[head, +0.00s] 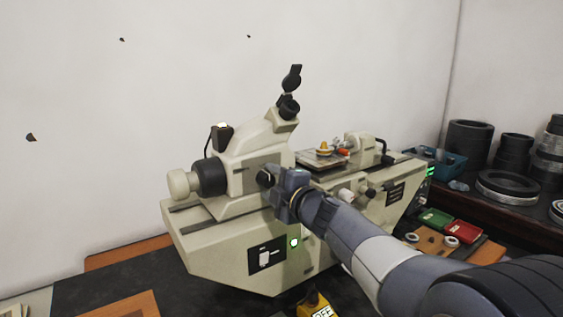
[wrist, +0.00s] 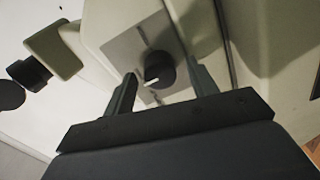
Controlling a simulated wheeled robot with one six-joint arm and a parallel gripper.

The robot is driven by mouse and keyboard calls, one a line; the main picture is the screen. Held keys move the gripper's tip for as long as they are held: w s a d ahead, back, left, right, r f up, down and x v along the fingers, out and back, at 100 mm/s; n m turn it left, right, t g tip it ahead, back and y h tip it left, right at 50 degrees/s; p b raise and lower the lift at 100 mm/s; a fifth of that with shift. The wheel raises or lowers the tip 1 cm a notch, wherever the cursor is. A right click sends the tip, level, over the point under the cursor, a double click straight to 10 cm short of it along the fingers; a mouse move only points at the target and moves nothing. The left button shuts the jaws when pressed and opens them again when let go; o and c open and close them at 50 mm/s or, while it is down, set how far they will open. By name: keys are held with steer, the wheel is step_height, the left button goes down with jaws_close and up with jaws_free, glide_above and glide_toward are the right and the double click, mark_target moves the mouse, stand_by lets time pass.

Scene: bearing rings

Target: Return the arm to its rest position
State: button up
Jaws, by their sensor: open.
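My gripper (wrist: 162,74) is open in the wrist view, with its two dark fingers apart. A black round knob (wrist: 158,68) with a white mark shows between the fingertips, on a grey plate of the machine; I cannot tell whether the fingers touch it. In the head view my arm reaches from the lower right to the front of the cream measuring machine (head: 225,250). My gripper (head: 275,182) is close to the machine's face there, and its fingers are partly hidden by my wrist.
A yellow block (head: 313,302) stands on the dark bench below my arm. Green (head: 435,219) and red (head: 462,232) trays and small rings lie to the right. Dark bearing rings (head: 470,143) stand on a shelf at the far right. The space above my arm looks clear.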

steer(key=v, duration=1.1)
steer(key=x, duration=1.1)
steer(key=shift+w+a+r, duration=0.1)
steer(key=shift+w, duration=0.05)
steer(key=m+p, duration=0.2)
steer(key=m, duration=0.1)
steer(key=shift+r, duration=0.1)
steer(key=m+p, duration=0.3)
steer(key=m, duration=0.2)
steer(key=shift+m, duration=0.3)
steer(key=m+p, duration=0.3)
steer(key=m, duration=0.2)
steer(key=shift+y, duration=0.3)
steer(key=m, duration=0.1)
steer(key=m+p, duration=0.2)
steer(key=m, duration=0.1)
steer(key=shift+f, duration=0.25)
